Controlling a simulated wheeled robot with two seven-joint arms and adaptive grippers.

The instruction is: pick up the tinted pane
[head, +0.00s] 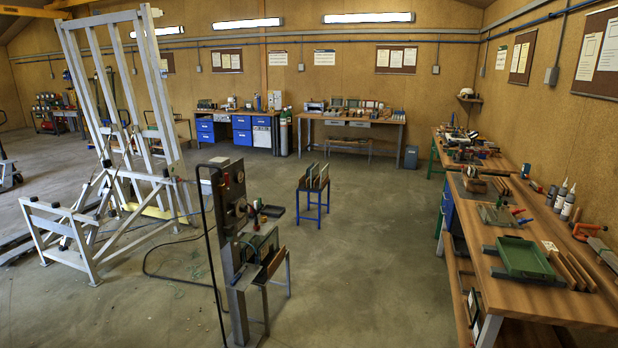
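A small blue stand (311,207) on the floor in the middle of the room holds several upright thin panels (314,177). They look brownish and greyish from here, and I cannot tell which, if any, is the tinted pane. More flat panels (272,262) sit in a rack at the grey control post, also too small to identify. A large pale tilting frame (150,110) stands at the left, leaning back, with open space between its bars. Neither of my grippers is in view.
The grey control post (237,235) stands close in front, with a dark cable (150,273) on the floor to its left. A long wooden workbench (530,290) with a green tray (524,257) runs along the right. The floor right of the blue stand is clear.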

